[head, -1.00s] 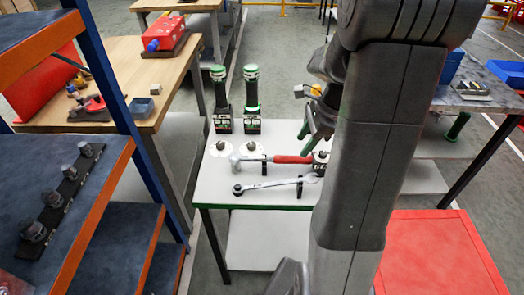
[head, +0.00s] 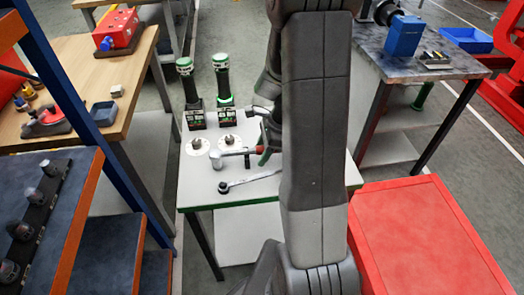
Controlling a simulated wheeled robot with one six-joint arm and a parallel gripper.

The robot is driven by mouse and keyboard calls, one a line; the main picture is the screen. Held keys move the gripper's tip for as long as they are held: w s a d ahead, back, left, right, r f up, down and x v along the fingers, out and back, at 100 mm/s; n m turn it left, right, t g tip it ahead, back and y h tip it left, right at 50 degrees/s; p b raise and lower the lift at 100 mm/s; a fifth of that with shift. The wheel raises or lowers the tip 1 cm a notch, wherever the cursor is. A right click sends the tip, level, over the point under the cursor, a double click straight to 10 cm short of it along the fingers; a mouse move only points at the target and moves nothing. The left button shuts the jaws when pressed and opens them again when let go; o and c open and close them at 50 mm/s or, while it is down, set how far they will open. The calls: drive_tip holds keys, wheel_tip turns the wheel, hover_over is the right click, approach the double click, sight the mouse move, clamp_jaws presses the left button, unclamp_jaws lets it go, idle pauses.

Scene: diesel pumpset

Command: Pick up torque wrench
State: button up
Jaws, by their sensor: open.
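A blue-and-orange shelf (head: 80,205) is at left. A red box (head: 425,235) is at front right. Another bench (head: 385,62) stands behind right.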

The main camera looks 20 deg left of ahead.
sight(260, 147)
drive_tip(key=shift+x, duration=0.85)
drive_tip(key=shift+c, duration=0.4)
clamp_jaws()
wheel_tip(260, 147, up, 10)
drive_tip(key=shift+r+p, duration=0.1)
drive_tip(key=shift+p, duration=0.35)
